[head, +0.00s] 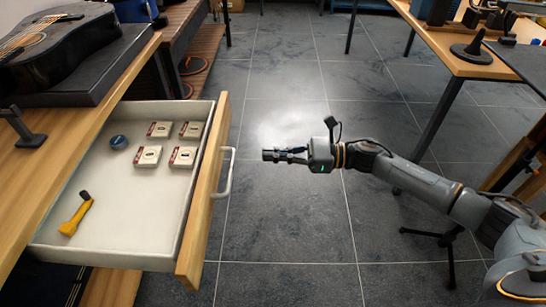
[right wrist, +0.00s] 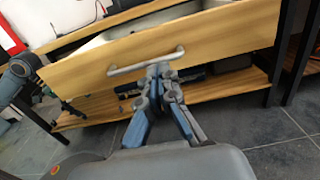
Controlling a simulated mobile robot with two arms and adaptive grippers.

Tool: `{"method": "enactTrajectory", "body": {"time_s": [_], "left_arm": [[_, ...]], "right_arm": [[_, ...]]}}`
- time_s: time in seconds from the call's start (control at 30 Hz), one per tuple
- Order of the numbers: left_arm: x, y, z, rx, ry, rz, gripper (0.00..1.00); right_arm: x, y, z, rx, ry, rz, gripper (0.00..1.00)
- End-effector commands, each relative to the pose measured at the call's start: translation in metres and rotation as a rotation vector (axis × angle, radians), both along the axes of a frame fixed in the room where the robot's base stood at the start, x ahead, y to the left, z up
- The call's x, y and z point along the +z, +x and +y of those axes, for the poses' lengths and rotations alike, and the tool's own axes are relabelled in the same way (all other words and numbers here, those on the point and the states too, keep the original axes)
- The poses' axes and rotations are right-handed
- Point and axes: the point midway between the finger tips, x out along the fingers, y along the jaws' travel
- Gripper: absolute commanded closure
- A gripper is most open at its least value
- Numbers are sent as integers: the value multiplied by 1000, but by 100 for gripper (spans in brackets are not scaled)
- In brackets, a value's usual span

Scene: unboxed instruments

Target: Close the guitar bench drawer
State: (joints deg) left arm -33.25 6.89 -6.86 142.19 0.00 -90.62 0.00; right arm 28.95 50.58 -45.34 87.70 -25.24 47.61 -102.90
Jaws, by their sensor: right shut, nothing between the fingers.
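The guitar bench drawer (head: 120,215) is pulled well out from the bench at the left of the head view. Its wooden front (head: 205,200) carries a pale bar handle (head: 229,175). My right gripper (head: 265,155) is shut and empty, pointing left toward the drawer front, with a gap to the handle in the head view. In the right wrist view its fingertips (right wrist: 159,70) overlap the right part of the handle (right wrist: 140,63) on the drawer front (right wrist: 215,38); I cannot tell contact from that view.
The drawer holds several small white boxes (head: 148,156), a blue roll (head: 118,142) and a yellow tool (head: 76,215). A black guitar (head: 60,45) lies on the bench top. Tiled floor (head: 290,230) is clear in front of the drawer. Another table (head: 440,50) stands at the right.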

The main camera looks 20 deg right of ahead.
Motion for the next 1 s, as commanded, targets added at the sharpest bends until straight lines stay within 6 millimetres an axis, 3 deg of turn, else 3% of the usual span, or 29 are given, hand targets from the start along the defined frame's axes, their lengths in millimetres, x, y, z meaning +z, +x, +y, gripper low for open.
{"method": "enactTrajectory", "body": {"time_s": [0.2,0.43,0.63,1.0], "left_arm": [[1,0,0,0,0,0,5],[1,0,0,0,0,0,5],[1,0,0,0,0,0,5],[1,0,0,0,0,0,5]], "right_arm": [[2,16,48,1,4,0,100],[1,27,85,1,2,0,100],[0,32,98,-1,2,2,100],[0,33,100,-2,2,3,100]]}}
